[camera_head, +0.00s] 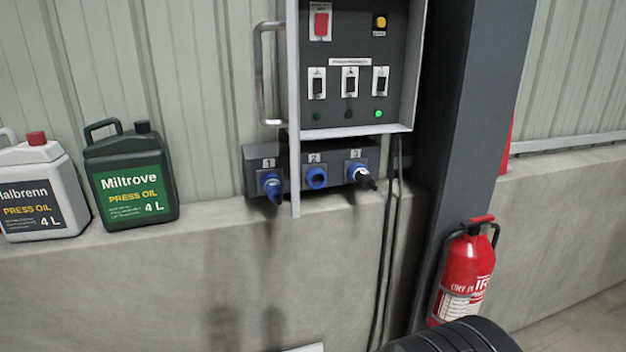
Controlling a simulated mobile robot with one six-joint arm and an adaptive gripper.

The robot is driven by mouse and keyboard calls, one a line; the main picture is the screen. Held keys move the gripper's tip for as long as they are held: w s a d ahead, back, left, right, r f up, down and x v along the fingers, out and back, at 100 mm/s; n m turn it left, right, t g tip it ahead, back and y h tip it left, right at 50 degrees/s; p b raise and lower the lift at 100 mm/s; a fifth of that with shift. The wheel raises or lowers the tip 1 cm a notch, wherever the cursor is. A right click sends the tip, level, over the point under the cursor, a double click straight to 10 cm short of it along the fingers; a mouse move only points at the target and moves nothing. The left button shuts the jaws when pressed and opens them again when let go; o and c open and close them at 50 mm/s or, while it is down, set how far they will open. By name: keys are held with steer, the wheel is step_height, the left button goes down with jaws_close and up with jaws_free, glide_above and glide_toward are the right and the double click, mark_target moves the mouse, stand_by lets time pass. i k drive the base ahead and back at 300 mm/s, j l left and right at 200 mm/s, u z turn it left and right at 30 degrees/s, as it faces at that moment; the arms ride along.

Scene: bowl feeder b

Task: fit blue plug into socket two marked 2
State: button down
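The socket box (335,186) sits under the control panel and bears the labels 1, 2 and 3. Socket two (316,178), blue and round, is in the middle under the label 2, with nothing visibly plugged in. A blue part (271,187) points downward at socket one; I cannot tell whether it is a plug or a hanging cover. At socket three, a blue and white plug with a dark end (361,177) sticks out to the right. My gripper is not in view.
The control panel (358,113) has switches and a lit green lamp. Two oil cans, white (38,195) and green (131,180), stand on the ledge at left. Black cables hang beside the dark post (470,120). A red fire extinguisher (466,268) stands at right.

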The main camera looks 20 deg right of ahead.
mark_target(273, 188)
steer(key=i+j, duration=0.1)
steer(key=j, duration=0.4)
steer(key=i+j+z, duration=0.15)
steer(key=j, duration=0.9)
steer(key=i+z, duration=0.05)
